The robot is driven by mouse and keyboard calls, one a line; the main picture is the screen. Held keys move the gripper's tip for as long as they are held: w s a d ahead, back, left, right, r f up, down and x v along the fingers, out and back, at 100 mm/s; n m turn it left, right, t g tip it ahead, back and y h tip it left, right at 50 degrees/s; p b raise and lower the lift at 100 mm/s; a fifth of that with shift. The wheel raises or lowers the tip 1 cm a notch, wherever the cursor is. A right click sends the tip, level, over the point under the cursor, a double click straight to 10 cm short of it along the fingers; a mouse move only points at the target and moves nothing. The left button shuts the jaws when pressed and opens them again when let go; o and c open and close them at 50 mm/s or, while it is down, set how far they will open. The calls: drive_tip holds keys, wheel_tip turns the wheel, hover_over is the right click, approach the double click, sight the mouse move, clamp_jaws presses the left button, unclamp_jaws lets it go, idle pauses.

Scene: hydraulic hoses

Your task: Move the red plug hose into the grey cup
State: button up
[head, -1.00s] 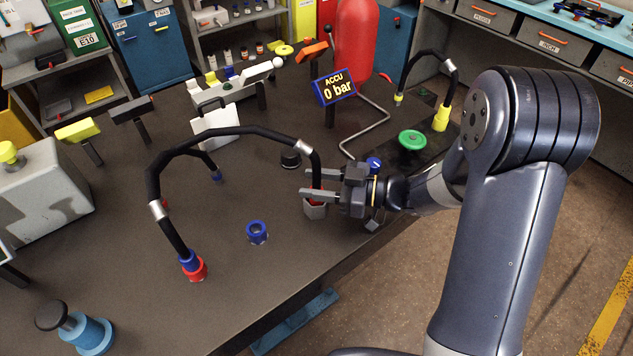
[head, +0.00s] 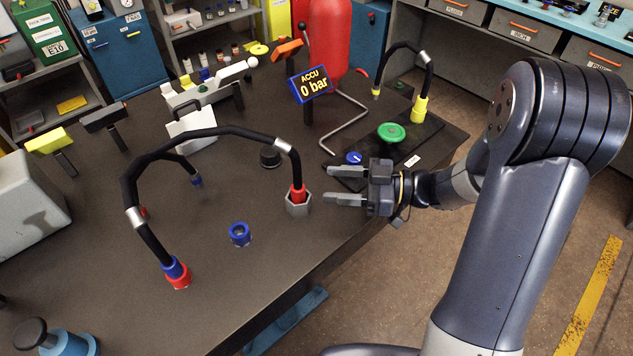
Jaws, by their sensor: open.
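The black hose (head: 213,134) arches over the table. Its red plug (head: 298,192) stands upright in the grey hexagonal cup (head: 297,206). The hose's other end has a blue plug (head: 173,267) that sits in a red socket (head: 179,279). My gripper (head: 328,186) is open and empty, just right of the red plug and the grey cup. Its two fingers point left, and a gap shows between the fingertips and the plug. How deep the plug sits in the cup cannot be told.
An empty blue ring socket (head: 240,234) stands left of my gripper, towards the table's front edge. A dark panel with a green wheel (head: 391,133) and a blue knob (head: 354,158) lies behind my gripper. A bent metal rod (head: 340,128) and a small display (head: 310,85) stand farther back.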

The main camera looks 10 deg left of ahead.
sight(298, 187)
drive_tip(key=shift+d+r, duration=0.1)
drive_tip(key=shift+d, duration=1.05)
drive_tip(key=shift+a, duration=0.1)
drive_tip(key=a, duration=1)
drive_tip(key=shift+a+f+p, duration=0.15)
drive_tip(key=shift+f+p, duration=0.2)
drive_tip(key=shift+p, duration=0.05)
drive_tip(key=shift+a+r, duration=0.15)
drive_tip(key=shift+a, duration=0.1)
drive_tip(key=shift+d+r+p, duration=0.1)
drive_tip(key=shift+r+p, duration=0.15)
drive_tip(key=shift+p, duration=0.05)
